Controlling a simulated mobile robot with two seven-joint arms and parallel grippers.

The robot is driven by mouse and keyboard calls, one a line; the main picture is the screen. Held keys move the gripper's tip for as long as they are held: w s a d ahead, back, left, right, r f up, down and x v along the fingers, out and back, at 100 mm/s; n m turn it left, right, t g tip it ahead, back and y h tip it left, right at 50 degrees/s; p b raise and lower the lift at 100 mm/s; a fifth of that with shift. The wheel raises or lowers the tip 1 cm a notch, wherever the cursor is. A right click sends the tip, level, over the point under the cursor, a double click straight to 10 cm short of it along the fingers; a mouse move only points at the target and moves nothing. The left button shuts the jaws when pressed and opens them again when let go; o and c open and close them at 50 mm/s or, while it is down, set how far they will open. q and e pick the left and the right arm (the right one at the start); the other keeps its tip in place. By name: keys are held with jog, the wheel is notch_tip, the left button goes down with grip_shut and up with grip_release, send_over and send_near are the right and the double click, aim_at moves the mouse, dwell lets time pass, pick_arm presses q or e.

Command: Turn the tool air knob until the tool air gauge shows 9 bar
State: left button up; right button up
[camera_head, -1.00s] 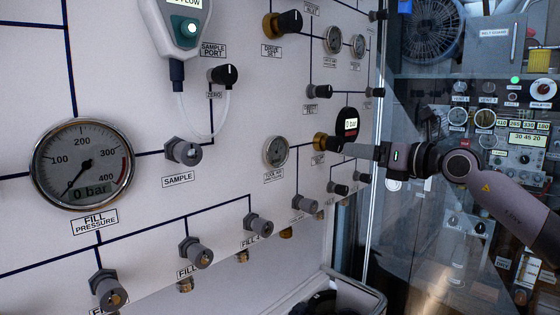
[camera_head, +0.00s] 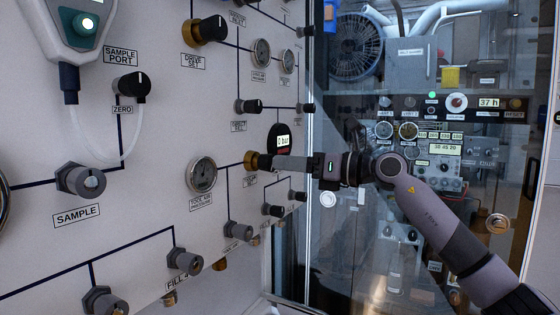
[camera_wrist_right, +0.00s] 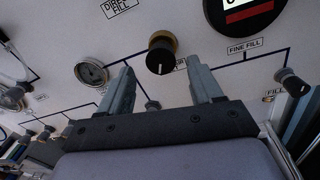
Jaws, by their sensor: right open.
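The tool air knob (camera_head: 254,161), brass with a black front, sits on the white panel right of the tool air gauge (camera_head: 203,175), a small round dial. The gauge is too small to read here; in the right wrist view it (camera_wrist_right: 91,72) is seen at a slant. My right gripper (camera_head: 276,163) points left at the knob, its fingers partly covering it. In the right wrist view the open fingers (camera_wrist_right: 163,72) are spread, with the knob (camera_wrist_right: 161,54) centred just beyond their tips and nothing held. My left gripper is not in view.
A black gauge reading 0 bar (camera_head: 283,141) is just above my right gripper. The drive set knob (camera_head: 205,31) is higher up. Several fill valves, such as one (camera_head: 184,261), stick out below. Glass with equipment behind it lies to the right.

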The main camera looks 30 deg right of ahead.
jog(key=x, duration=0.4)
jog(key=shift+w+p, duration=0.1)
jog(key=shift+p, duration=0.2)
jog(key=c, duration=1)
jog(key=shift+n+p, duration=0.3)
jog(key=shift+n, duration=0.8)
jog(key=shift+c, duration=0.2)
jog(key=o, duration=1)
jog(key=shift+o, duration=0.2)
jog(key=b+v, duration=0.1)
jog(key=v, duration=0.6)
jog(key=shift+b, duration=0.4)
